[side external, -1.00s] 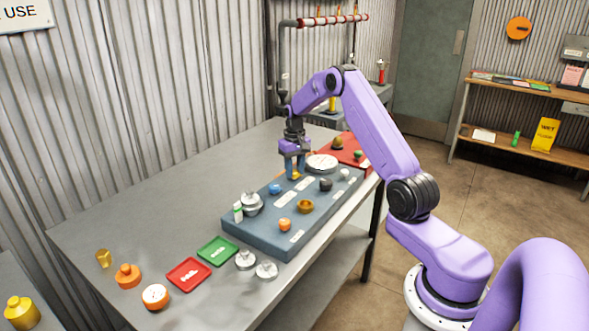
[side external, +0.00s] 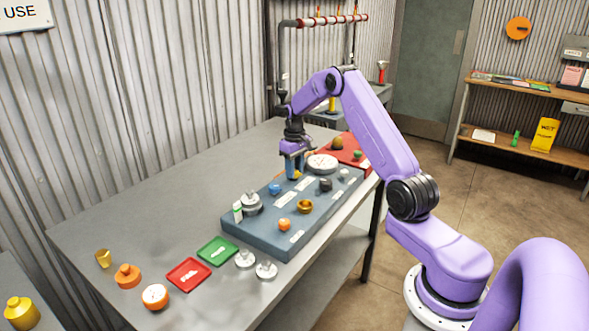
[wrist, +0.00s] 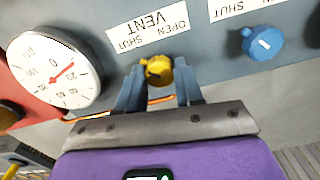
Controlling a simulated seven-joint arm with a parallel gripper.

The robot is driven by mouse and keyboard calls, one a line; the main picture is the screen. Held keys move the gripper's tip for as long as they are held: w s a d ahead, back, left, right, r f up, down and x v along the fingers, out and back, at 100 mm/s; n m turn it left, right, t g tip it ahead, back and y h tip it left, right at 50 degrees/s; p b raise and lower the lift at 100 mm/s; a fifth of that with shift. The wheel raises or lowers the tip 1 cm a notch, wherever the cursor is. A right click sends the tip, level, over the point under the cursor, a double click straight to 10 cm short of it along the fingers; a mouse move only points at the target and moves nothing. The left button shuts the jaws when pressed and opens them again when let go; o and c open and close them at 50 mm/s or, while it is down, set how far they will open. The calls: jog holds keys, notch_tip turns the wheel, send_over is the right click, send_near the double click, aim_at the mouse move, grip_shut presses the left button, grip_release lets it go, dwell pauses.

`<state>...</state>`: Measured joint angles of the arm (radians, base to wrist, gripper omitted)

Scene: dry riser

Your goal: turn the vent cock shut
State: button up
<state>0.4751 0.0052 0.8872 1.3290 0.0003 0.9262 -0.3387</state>
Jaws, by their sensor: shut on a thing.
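The vent cock (wrist: 158,70) is a small yellow knob on the blue-grey panel. Its label (wrist: 148,33) reads VENT, with OPEN and SHUT marks, and appears upside down in the wrist view. My gripper (wrist: 159,88) has one finger on each side of the knob and is shut on it. In the side external view my gripper (side external: 294,170) points down at the far part of the panel (side external: 240,236), and a bit of the yellow cock (side external: 298,174) shows beside the fingers. I cannot tell exactly which mark the cock points to.
A white dial gauge (wrist: 54,70) is close beside the cock. A blue knob (wrist: 263,43) is on its other side. The panel also carries an orange knob (side external: 284,225) and a brass ring (side external: 305,206). Green (side external: 217,251) and red (side external: 188,274) trays lie on the table's near part.

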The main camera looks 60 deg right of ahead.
jog(key=o, duration=1)
jog(key=shift+o, duration=0.2)
jog(key=shift+r, duration=0.15)
notch_tip(320, 180, up, 17)
jog(key=shift+r, duration=0.1)
